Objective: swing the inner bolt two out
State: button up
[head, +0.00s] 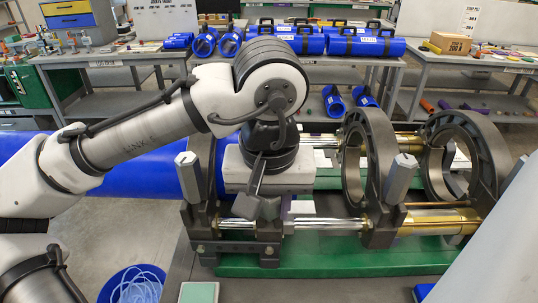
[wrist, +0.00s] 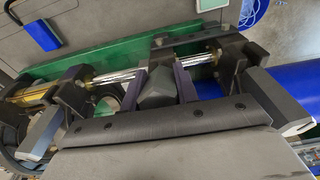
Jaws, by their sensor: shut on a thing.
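My gripper (wrist: 159,86) is shut on a grey faceted bolt head (wrist: 155,92), with one dark purple finger on each side of it in the wrist view. I take this to be inner bolt two; its shank and foot are hidden. The bolt stands over the clamp area beside the chrome guide rod (wrist: 118,76).
Two other grey bolts stand upright, at the left clamp (head: 188,177) and at the middle clamp ring (head: 402,178). A blue pipe (head: 135,170) runs in from the left, behind my arm. Dark clamp rings (head: 358,160) rise to the right. A blue bin (head: 133,285) is at the lower left.

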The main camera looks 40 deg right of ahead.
jog(key=shift+s+a+f, duration=0.3)
jog(key=shift+s+f, duration=0.05)
jog(key=shift+s, duration=0.1)
jog(key=shift+s+a+f, duration=0.55)
jog(key=shift+s+f, duration=0.1)
jog(key=shift+s, duration=0.05)
jog(key=shift+s+a+f+b, duration=0.4)
jog(key=shift+s+f+b, duration=0.15)
jog(key=shift+f, duration=0.25)
jog(key=shift+s+a+f+b, duration=0.2)
jog(key=shift+s+f, duration=0.05)
jog(key=shift+f, duration=0.2)
jog(key=shift+s+a+f+b, duration=0.15)
jog(key=shift+s+f+b, duration=0.05)
jog(key=shift+f, duration=0.25)
